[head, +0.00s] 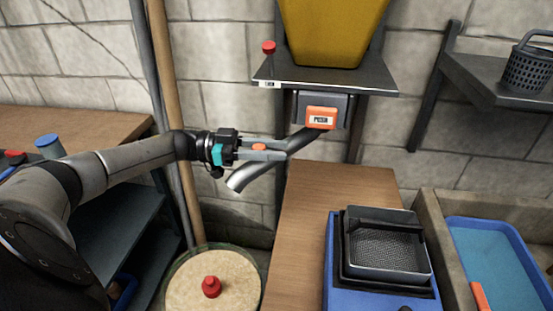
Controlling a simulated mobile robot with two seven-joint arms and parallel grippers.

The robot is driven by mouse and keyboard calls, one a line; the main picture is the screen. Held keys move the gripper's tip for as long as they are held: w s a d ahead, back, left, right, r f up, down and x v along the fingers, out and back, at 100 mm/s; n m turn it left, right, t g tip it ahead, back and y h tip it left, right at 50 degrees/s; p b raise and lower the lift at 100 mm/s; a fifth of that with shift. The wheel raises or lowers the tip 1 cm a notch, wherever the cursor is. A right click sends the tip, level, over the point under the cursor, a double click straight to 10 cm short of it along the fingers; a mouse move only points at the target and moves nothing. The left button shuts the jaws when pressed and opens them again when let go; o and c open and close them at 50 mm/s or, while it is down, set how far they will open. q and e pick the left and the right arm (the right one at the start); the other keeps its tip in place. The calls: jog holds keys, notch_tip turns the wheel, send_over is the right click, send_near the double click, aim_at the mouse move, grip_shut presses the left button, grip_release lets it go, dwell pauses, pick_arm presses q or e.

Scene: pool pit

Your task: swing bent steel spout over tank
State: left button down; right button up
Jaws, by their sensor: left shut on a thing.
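The bent steel spout (248,173) hangs below the dark dispenser housing with the orange label (321,117), and its curved open end points down and left. My left gripper (275,150) comes in from the left and is shut on the spout's dark upper part. The spout's end is above and slightly right of a round tank (240,272) with a pale tan top and a red knob (211,287). The fingers hide part of the spout. My right gripper is not in view.
A wooden counter (310,215) stands right of the tank, with a blue tray and a mesh basket (385,245) at its front. A shelf (350,80) holds a yellow hopper (330,30). Pipes (165,90) rise behind my left arm. A basin with a blue tray (500,260) is at right.

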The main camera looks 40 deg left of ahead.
pick_arm(q)
jog(key=shift+a, duration=0.15)
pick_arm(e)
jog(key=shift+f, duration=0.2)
pick_arm(q)
jog(key=c, duration=0.5)
grip_release()
jog(key=shift+c, duration=0.2)
jog(key=b+v, duration=0.2)
jog(key=v, duration=1.3)
jog(key=shift+a, duration=0.15)
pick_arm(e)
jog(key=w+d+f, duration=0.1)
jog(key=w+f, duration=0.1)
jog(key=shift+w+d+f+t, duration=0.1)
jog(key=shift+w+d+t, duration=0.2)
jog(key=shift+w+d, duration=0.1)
pick_arm(q)
jog(key=shift+w, duration=0.1)
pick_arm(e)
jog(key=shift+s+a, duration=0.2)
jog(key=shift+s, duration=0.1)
pick_arm(q)
jog(key=shift+f, duration=0.1)
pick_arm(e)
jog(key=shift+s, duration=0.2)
